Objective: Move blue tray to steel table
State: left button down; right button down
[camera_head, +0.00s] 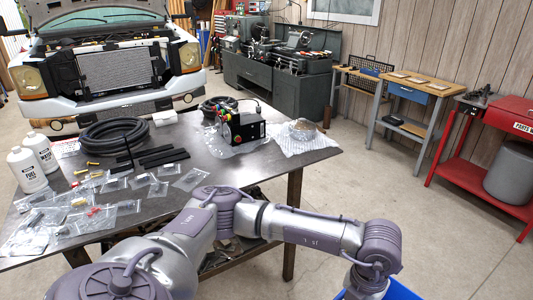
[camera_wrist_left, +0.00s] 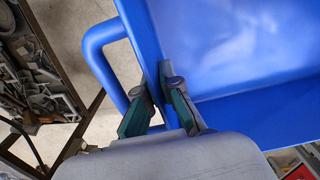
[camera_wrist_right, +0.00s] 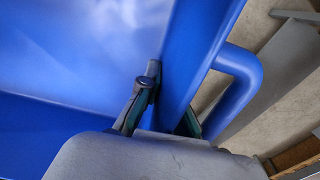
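The blue tray (camera_head: 402,290) shows only as a corner at the bottom edge of the head view, beyond my arm. In the left wrist view, my left gripper (camera_wrist_left: 160,112) has one finger on each side of the tray's wall (camera_wrist_left: 146,42), beside a looped handle. In the right wrist view, my right gripper (camera_wrist_right: 163,112) likewise straddles the opposite wall (camera_wrist_right: 198,60) beside the other handle. Both grippers look shut on the walls. The visible tray floor is bare. The steel table (camera_head: 240,175) stands at left in the head view. Neither gripper shows in the head view.
The steel table carries white bottles (camera_head: 35,160), a black hose coil (camera_head: 113,134), small plastic bags, black strips and a boxed device (camera_head: 241,128). Its right front area is fairly clear. A pickup (camera_head: 105,65) stands behind it; a red cart (camera_head: 490,150) is at right. Open floor lies between.

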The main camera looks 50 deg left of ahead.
aim_at(251, 162)
jog(key=i+u, duration=0.2)
jog(key=i, duration=0.5)
jog(key=i+u, duration=0.2)
jog(key=i, duration=0.45)
jog(key=i+u, duration=0.15)
jog(key=u, duration=0.2)
jog(key=i+l+u, duration=0.1)
jog(key=u, duration=0.25)
jog(key=i+l+u, duration=0.15)
jog(key=u, duration=0.2)
jog(key=i+u, duration=0.1)
jog(key=u, duration=1.1)
jog(key=i, duration=0.95)
